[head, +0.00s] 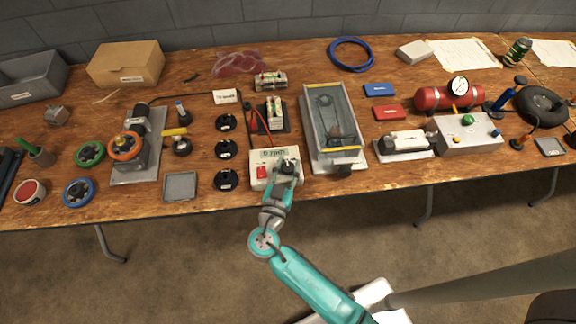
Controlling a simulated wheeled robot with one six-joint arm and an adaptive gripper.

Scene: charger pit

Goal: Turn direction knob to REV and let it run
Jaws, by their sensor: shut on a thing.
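A white control box (262,184) sits at the front edge of the table, left of the middle of the view. Its small display (273,154) reads what looks like 0 rpm. A red switch (261,172) is on its left side. My gripper (287,168) is over the right side of the box and is shut on the direction knob there. The gripper mostly hides the knob, so its pointer and the REV marking cannot be read.
A grey conveyor-like tray (311,130) stands right of the box, close to my gripper. Several black round pieces (226,149) lie left of the box. A grey square tray (180,186) is farther left. Floor is open in front of the table.

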